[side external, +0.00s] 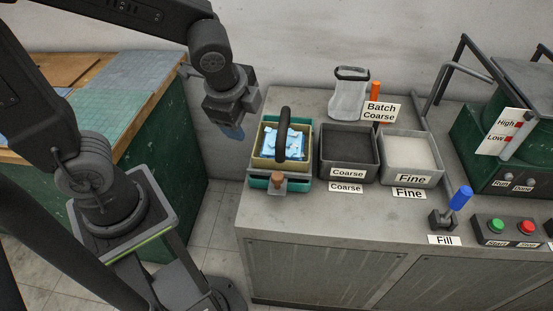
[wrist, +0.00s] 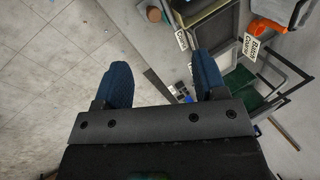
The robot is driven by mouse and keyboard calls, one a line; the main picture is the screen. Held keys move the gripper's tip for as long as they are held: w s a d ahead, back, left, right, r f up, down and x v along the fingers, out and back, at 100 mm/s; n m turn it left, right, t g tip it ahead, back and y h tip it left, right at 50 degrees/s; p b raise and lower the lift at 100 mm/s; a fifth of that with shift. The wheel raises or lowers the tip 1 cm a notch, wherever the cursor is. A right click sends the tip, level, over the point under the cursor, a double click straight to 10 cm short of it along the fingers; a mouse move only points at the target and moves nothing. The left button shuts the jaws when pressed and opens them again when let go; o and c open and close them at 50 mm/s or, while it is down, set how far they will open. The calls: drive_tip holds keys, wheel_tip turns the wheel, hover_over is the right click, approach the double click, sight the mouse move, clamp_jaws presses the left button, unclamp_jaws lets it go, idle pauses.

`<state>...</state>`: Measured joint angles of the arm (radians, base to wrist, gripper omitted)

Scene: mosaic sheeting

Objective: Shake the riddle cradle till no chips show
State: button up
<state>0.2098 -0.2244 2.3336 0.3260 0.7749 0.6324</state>
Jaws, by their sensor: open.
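The riddle cradle (side external: 257,152) is a tan-framed box in a green tray (side external: 304,178) at the left end of the grey bench. Light blue chips (side external: 270,143) show inside it. A black arched handle (side external: 283,122) stands over it, and a brown knob (side external: 277,179) sits at its front. My gripper (side external: 234,132) hangs to the left of and above the cradle, apart from it. Its blue fingers are spread and empty in the wrist view (wrist: 162,62). That view shows part of the cradle's frame (wrist: 188,14) and the knob (wrist: 154,14) at the top; the chips are out of view.
Coarse (side external: 347,146) and Fine (side external: 408,151) bins stand right of the cradle. Behind are a clear container (side external: 348,100), an orange object (side external: 375,91) and a Batch Coarse card (side external: 381,111). A blue-handled Fill lever (side external: 460,198) and Start/Stop buttons stand right. Floor lies left of the bench.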

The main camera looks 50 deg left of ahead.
sight(278, 178)
drive_tip(key=w+d+f+m+y, duration=0.1)
drive_tip(key=w+d+f+m, duration=0.1)
drive_tip(key=f+m, duration=0.45)
drive_tip(key=w+d+f+m, duration=0.3)
drive_tip(key=f+m, duration=0.2)
drive_tip(key=m, duration=0.2)
drive_tip(key=shift+g, duration=0.4)
drive_tip(key=x, duration=1.3)
drive_tip(key=shift+s+a+f, duration=0.15)
drive_tip(key=shift+a+f, duration=0.15)
drive_tip(key=shift+a, duration=0.1)
